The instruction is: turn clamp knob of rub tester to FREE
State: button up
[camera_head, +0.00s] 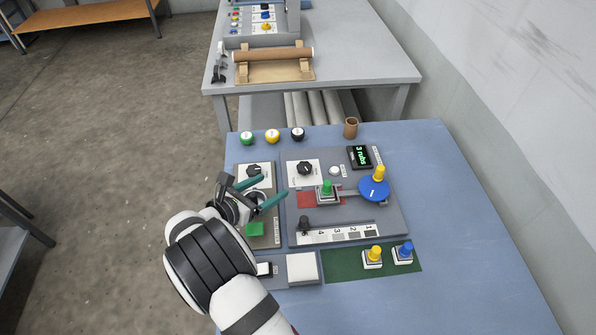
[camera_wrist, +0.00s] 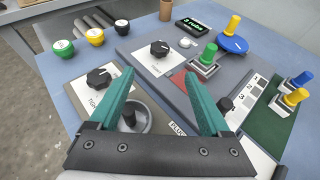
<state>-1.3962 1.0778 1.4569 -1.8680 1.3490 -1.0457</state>
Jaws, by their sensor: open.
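The rub tester is a grey panel (camera_head: 340,225) with a small display reading "3 rubs" (camera_head: 359,157), a blue disc (camera_head: 373,189) and a green-handled block (camera_head: 326,190). A black knob on a white label plate (camera_head: 306,168) sits at its upper left; it also shows in the wrist view (camera_wrist: 160,47). A second black knob (camera_head: 254,170) is on the narrower panel to the left, also in the wrist view (camera_wrist: 98,78). The lettering around both knobs is too small to read surely. My gripper (camera_head: 274,187) is open and empty, its teal fingers (camera_wrist: 160,75) above the gap between the panels.
Green, yellow and black round knobs (camera_head: 272,136) and a brown cup (camera_head: 351,128) stand along the back. Yellow and blue handled blocks (camera_head: 373,256) stand on a green mat (camera_head: 343,265). The blue table (camera_head: 460,220) is clear at the right.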

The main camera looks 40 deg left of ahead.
aim_at(302, 168)
jog(key=x, duration=1.3)
jog(key=shift+w+r, duration=0.1)
